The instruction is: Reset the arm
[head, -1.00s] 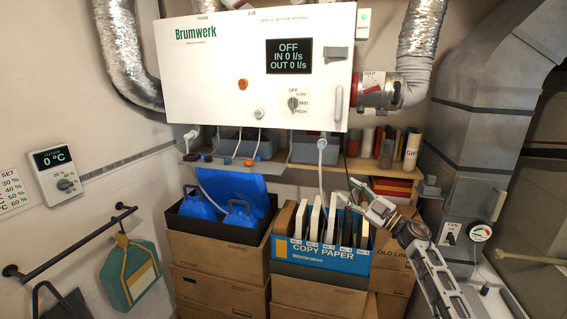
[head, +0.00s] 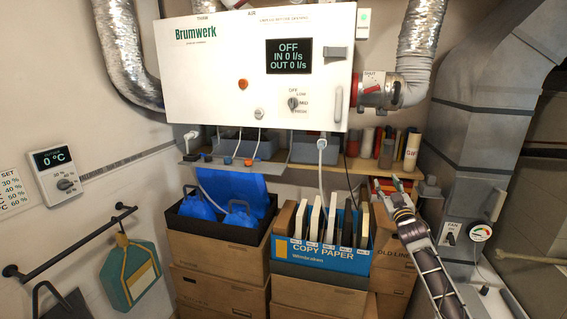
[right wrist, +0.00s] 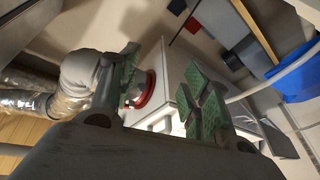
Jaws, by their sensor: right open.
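My right arm comes up from the lower right in the head view. Its gripper (head: 387,184) is open and empty, in front of the shelf, just right of the copy paper box and above the cardboard carton. In the right wrist view its two green-padded fingers (right wrist: 160,95) stand wide apart with nothing between them. Beyond them show the side of the white unit and the red collar with its pipe. My left gripper is not in view.
The white Brumwerk unit (head: 225,75) hangs above the shelf (head: 345,178). The copy paper box (head: 322,257) holds several binders.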

